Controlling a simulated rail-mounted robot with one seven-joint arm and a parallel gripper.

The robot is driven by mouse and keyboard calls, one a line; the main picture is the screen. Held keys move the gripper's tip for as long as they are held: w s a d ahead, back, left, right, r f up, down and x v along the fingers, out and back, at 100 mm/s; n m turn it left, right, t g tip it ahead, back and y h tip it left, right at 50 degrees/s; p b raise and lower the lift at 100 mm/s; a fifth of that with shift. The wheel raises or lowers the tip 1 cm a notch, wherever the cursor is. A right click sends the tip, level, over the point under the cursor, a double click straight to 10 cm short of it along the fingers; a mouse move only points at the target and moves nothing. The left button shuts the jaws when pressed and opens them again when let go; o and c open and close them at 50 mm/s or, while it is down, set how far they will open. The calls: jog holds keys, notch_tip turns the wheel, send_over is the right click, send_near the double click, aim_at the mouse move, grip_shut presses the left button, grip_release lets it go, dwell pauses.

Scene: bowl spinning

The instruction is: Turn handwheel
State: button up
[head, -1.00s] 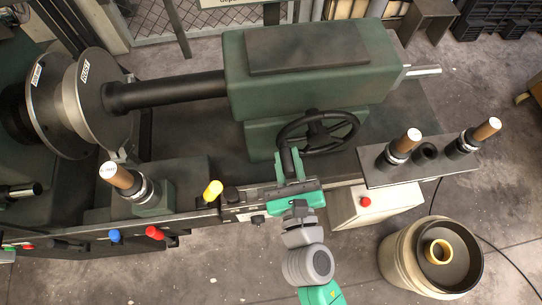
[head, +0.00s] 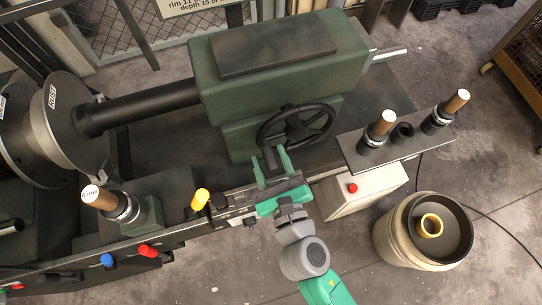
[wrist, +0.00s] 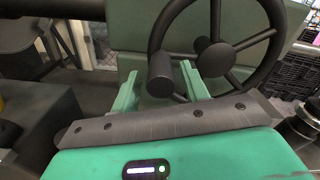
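The black handwheel (head: 297,127) is on the front of the green machine housing, and its spokes and hub also show in the wrist view (wrist: 214,58). Its cylindrical handle (head: 269,158) sticks out from the lower left of the rim. In the wrist view the handle's round end (wrist: 160,67) faces me. My gripper (head: 268,155) is open, with one green finger on each side of the handle. In the wrist view its fingertips (wrist: 159,76) have a gap to the left of the handle. Contact on the right is unclear.
A grey plate (head: 385,152) with dark tool holders is to the right. Below it are a white box (head: 362,188) with a red button and a beige drum (head: 393,240). A yellow-knobbed lever (head: 200,199) stands left of my gripper. Open floor lies in front.

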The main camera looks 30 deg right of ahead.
jog(key=v, duration=0.7)
jog(key=shift+s+b, duration=0.35)
jog(key=shift+b, duration=0.05)
jog(key=shift+a+r, duration=0.1)
